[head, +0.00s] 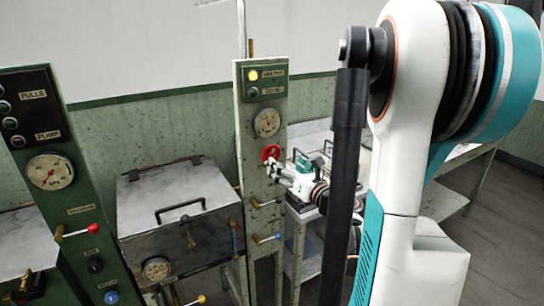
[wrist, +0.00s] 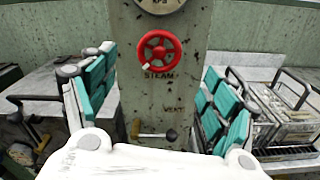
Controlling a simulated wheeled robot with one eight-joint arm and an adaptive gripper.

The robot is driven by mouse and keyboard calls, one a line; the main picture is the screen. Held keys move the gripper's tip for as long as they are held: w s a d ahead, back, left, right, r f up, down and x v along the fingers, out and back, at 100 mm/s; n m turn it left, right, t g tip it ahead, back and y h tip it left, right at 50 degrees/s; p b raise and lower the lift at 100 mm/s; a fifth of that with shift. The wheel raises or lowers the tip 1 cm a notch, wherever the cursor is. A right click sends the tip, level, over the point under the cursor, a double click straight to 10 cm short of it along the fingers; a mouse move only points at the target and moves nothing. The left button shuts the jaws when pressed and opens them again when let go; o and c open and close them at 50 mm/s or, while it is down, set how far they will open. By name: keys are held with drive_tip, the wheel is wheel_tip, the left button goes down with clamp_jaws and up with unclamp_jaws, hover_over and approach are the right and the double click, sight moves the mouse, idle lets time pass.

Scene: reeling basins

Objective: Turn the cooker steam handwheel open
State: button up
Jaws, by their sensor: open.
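The red steam handwheel (head: 271,153) is on the front of a grey-green post (head: 248,215), below a round gauge. In the wrist view the handwheel (wrist: 160,52) is upright, spoked, with a pale knob at its lower left and the label "STEAM" under it. My gripper (wrist: 156,85) is open, its teal-padded fingers spread to the left and right of the post. The handwheel is between and beyond the fingers, with nothing held. In the head view my gripper (head: 280,172) is close to the wheel and covers part of its lower side.
A lidded metal cooker (head: 180,205) stands left of the post. A green panel (head: 60,180) with a red-handled lever is further left.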

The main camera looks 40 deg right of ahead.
sight(272, 154)
drive_tip(key=b+x, duration=0.1)
drive_tip(key=x, duration=0.9)
drive_tip(key=shift+b, duration=0.4)
drive_tip(key=shift+a, duration=0.1)
drive_tip(key=c, duration=1.1)
